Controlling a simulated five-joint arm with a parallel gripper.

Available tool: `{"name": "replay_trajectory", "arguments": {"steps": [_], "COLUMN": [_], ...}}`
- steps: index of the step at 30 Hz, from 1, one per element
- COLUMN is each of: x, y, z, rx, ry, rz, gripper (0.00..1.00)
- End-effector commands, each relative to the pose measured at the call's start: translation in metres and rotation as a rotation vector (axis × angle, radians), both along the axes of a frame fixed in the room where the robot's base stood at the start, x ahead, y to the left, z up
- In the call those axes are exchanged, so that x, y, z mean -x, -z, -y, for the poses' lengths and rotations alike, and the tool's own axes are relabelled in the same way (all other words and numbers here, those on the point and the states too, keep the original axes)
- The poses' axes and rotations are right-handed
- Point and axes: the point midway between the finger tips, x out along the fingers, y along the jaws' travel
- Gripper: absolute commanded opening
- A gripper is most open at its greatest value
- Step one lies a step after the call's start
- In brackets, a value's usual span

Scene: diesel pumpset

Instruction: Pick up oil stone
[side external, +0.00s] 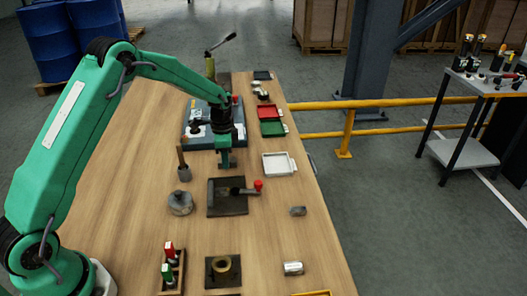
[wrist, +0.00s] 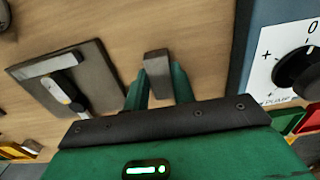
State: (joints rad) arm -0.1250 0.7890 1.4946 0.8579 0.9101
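A dark grey block, which looks like the oil stone (wrist: 157,67), is between the two green fingers of my gripper in the wrist view. Its far end sticks out past the fingertips. My gripper (wrist: 159,72) has one finger along each side of the block, and I cannot tell whether both press on it. In the side view, my gripper (side external: 227,162) points down, low over the table between the blue unit and a dark plate. The block is not clear there, and I cannot tell whether it rests on the table.
The dark plate (side external: 215,208) carries a red-knobbed tool. The blue unit (side external: 199,133) stands behind my gripper. A wooden-handled tool (side external: 184,172) and a round grey part (side external: 180,202) are to the left. A white tray (side external: 279,164) lies to the right. The table's left side is clear.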

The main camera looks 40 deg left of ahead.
Motion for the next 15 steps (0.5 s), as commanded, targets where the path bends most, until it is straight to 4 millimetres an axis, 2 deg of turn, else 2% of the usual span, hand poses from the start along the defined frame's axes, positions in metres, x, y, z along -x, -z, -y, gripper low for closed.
{"name": "replay_trajectory", "arguments": {"steps": [10, 15], "x": [-0.0003, -0.0008], "y": [-0.0013, -0.0088], "z": [0.0, 0.0], "rx": [0.0, 0.0], "ry": [0.0, 0.0], "rz": [0.001, 0.003], "gripper": [0.0, 0.0]}}
